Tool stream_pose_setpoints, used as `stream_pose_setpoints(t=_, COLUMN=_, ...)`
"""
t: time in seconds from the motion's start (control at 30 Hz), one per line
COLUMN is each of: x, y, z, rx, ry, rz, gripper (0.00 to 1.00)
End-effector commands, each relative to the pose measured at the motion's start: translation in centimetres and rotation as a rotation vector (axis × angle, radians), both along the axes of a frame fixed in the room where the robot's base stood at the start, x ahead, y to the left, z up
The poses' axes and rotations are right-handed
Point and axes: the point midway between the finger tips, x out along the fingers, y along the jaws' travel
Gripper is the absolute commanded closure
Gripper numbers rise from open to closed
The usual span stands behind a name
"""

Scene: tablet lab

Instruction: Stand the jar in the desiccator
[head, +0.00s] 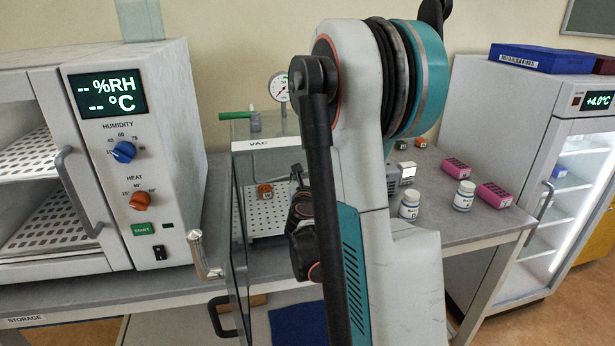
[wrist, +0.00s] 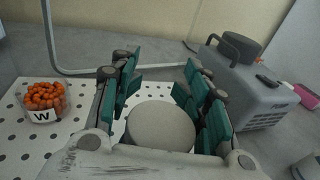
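The desiccator is the clear-walled box marked VAC (head: 258,144) on the bench, left of my arm, with its door (head: 240,265) swung open toward me. Its perforated shelf (head: 262,222) also shows in the wrist view (wrist: 75,152). My gripper (head: 302,215) is inside the box, mostly hidden by my arm in the head view. In the wrist view, the fingers of my gripper (wrist: 158,85) lie against both sides of a round pale lid, the top of the jar (wrist: 160,127). The jar's body and base are hidden, so I cannot tell whether it touches the shelf.
A cup of orange beads marked W (wrist: 43,104) stands on the shelf, left of the jar. A grey pump (wrist: 240,85) is right of the box. White jars (head: 409,204) and pink racks (head: 494,195) stand on the bench's right. A humidity oven (head: 180,110) is at left.

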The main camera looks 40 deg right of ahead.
Motion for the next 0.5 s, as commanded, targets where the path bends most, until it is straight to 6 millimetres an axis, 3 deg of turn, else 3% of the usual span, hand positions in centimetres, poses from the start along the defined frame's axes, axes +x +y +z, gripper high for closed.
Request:
stream_pose_setpoints(t=0.37, x=-0.1, y=0.1, z=0.6, rx=0.0, ry=0.0, rz=0.0, gripper=0.57)
stream_pose_setpoints(t=0.5, x=-1.6, y=1.9, z=0.7, rx=0.0, ry=0.0, rz=0.002, gripper=0.57)
